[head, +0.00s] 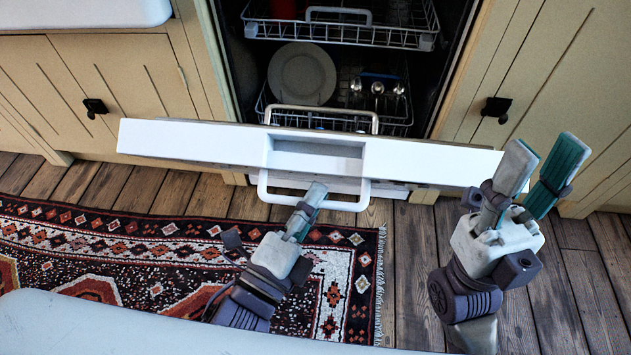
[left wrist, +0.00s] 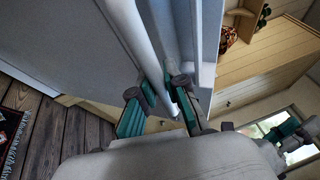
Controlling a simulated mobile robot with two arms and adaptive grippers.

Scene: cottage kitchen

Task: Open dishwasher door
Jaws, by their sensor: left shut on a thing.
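The white dishwasher door (head: 200,143) is tipped partway down in the head view, its top edge facing me and the interior showing behind it. A white bar handle (head: 268,190) runs along its front. My left gripper (head: 314,194) is shut on this handle. In the left wrist view the handle (left wrist: 128,28) runs down between the fingers of the left gripper (left wrist: 160,95), beside the door panel (left wrist: 75,45). My right gripper (head: 541,168) is empty, with its fingers spread, to the right of the door's right end.
The upper rack (head: 340,35) and lower rack, with a grey plate (head: 302,74) and cutlery, are inside the dishwasher. Cream cabinets with black knobs (head: 95,107) flank it. A patterned rug (head: 150,245) lies on the wooden floor (head: 405,270) in front.

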